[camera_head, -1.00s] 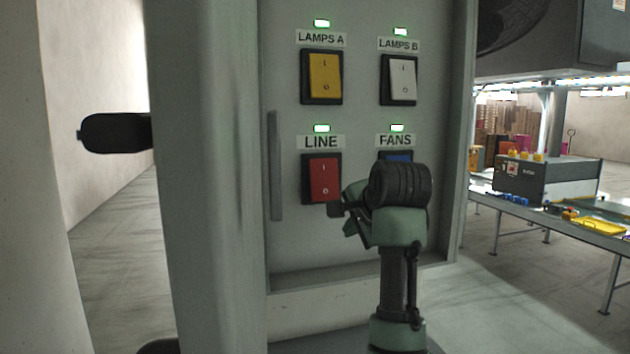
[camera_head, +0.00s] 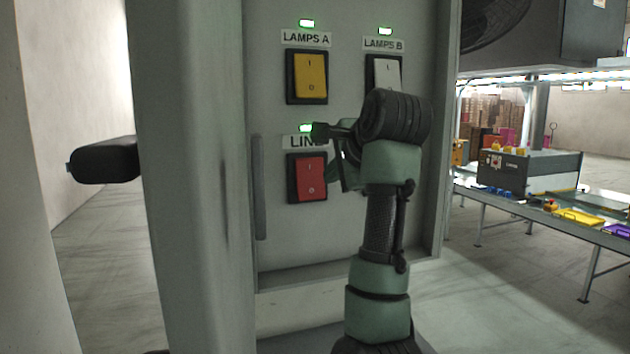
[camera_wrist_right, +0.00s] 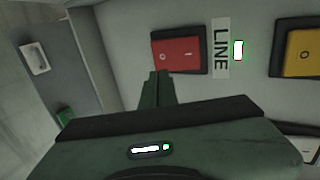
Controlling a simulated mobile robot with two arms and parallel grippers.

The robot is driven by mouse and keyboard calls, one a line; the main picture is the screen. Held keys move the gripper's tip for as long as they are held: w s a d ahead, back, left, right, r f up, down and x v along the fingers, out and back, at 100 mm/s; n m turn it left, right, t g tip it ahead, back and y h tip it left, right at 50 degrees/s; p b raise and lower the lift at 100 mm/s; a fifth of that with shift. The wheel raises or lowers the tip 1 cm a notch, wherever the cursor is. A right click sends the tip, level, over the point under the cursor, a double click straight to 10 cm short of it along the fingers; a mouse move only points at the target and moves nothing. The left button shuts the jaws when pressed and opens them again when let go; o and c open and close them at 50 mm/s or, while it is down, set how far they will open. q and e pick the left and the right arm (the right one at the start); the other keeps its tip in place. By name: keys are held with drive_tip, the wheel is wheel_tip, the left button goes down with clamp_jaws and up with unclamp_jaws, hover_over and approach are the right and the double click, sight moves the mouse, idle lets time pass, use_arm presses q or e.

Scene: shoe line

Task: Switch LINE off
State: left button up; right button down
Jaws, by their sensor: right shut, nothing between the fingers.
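The red LINE rocker switch (camera_head: 307,178) sits low on the grey panel, under a partly hidden LINE label and a lit green lamp (camera_head: 306,128). In the right wrist view the red switch (camera_wrist_right: 179,54) shows its O end at left and its I end at right, and the lamp (camera_wrist_right: 238,50) is lit too. My right gripper (camera_head: 333,171) is shut and empty, at the right edge of the switch. In the wrist view its fingertips (camera_wrist_right: 157,78) are close to the O end; contact cannot be told. My left gripper is not in view.
Yellow LAMPS A (camera_head: 307,76) and white LAMPS B (camera_head: 385,71) switches sit above, their lamps lit. My right arm hides the FANS switch. A vertical bar (camera_head: 259,187) stands left of LINE. A conveyor (camera_head: 540,207) is at right.

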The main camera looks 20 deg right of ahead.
sight(311, 188)
drive_tip(key=p+x, duration=0.2)
drive_tip(key=x, duration=0.1)
drive_tip(key=p+x, duration=0.2)
drive_tip(key=x, duration=0.2)
drive_tip(key=r+p+x, duration=0.1)
drive_tip(key=x, duration=0.2)
drive_tip(key=shift+w+f+p, duration=0.2)
drive_tip(key=shift+w+p, duration=0.2)
drive_tip(key=shift+w, duration=0.2)
drive_tip(key=shift+w+f, duration=0.25)
drive_tip(key=shift+w, duration=0.1)
